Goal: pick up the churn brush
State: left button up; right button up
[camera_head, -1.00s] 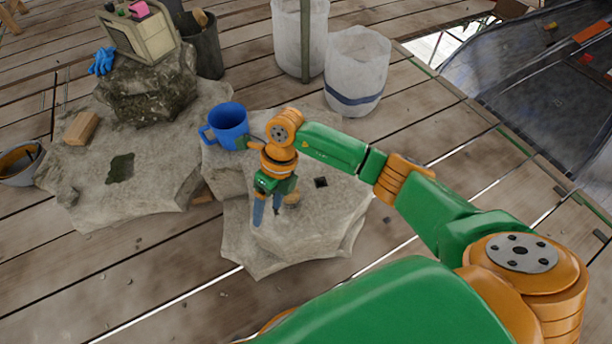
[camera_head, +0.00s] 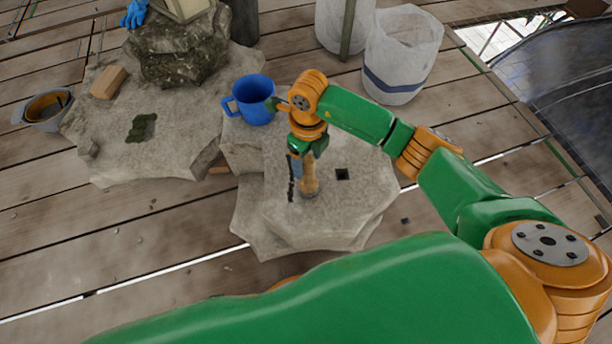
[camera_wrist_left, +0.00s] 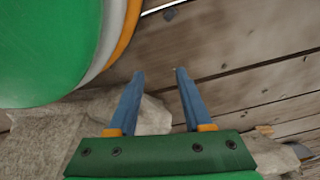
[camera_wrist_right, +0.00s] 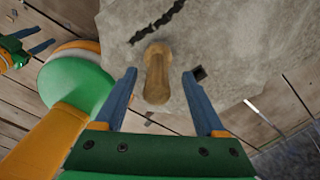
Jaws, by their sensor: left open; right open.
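The churn brush (camera_head: 310,180), a tan wooden piece with a rounded end, stands on the pale stone slab below my right gripper (camera_head: 297,165). In the right wrist view the brush (camera_wrist_right: 156,78) shows between the two blue fingers of my right gripper (camera_wrist_right: 158,72), with a gap on each side. The right gripper is open and does not hold it. The brush's lower end is partly hidden from above. My left gripper (camera_wrist_left: 160,72) is open and empty in its own wrist view, over planks and a stone edge. It also shows at the upper left of the right wrist view (camera_wrist_right: 42,38).
A blue mug (camera_head: 253,102) stands close behind my right wrist. A wooden block (camera_head: 108,82) lies on the left slab. White bins stand behind; planks are clear in front.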

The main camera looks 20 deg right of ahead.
aim_at(308, 176)
jog(key=f, duration=0.3)
jog(key=f+b, duration=0.1)
jog(key=shift+s+f, duration=0.15)
jog(key=shift+s, duration=0.1)
grip_shut()
